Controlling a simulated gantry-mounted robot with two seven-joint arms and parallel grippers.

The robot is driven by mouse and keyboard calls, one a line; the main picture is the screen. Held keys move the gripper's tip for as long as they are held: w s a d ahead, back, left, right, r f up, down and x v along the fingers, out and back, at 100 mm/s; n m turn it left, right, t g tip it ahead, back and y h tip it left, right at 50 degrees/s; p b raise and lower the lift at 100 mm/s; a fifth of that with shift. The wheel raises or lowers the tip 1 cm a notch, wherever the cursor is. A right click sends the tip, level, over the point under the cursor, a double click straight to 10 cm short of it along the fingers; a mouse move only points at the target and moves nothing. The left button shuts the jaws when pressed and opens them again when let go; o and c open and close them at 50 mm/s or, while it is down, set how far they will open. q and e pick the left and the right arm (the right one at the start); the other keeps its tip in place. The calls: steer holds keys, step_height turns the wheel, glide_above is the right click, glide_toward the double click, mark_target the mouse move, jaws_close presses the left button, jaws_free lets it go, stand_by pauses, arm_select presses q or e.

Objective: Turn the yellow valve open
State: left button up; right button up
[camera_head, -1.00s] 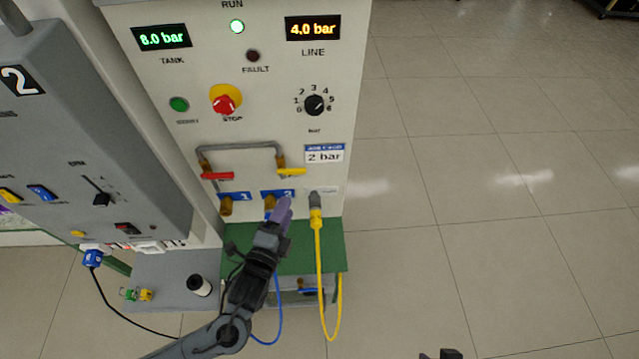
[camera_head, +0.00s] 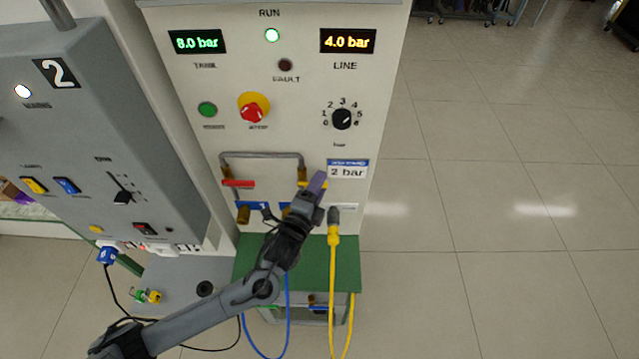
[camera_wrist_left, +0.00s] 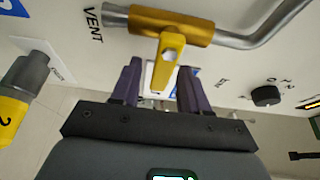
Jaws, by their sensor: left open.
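The yellow valve shows best in the left wrist view: its brass body (camera_wrist_left: 165,22) joins a grey bent pipe, and its yellow lever (camera_wrist_left: 167,62) stands across the pipe line. My left gripper (camera_wrist_left: 158,82) is open, with its two purple fingers apart on either side of the lever's end. I cannot tell whether either finger touches it. In the head view my left gripper (camera_head: 318,184) is at the right pipe end, below the pressure displays, and mostly hides the yellow lever. My right gripper is not in view.
A red-lever valve (camera_head: 238,184) sits left of the yellow one. A yellow hose plug (camera_head: 333,236) hangs just right of my gripper. The red stop button (camera_head: 252,112) and black dial (camera_head: 342,119) are above.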

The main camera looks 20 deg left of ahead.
arm_select(q)
steer(key=shift+w, duration=0.4)
jaws_close()
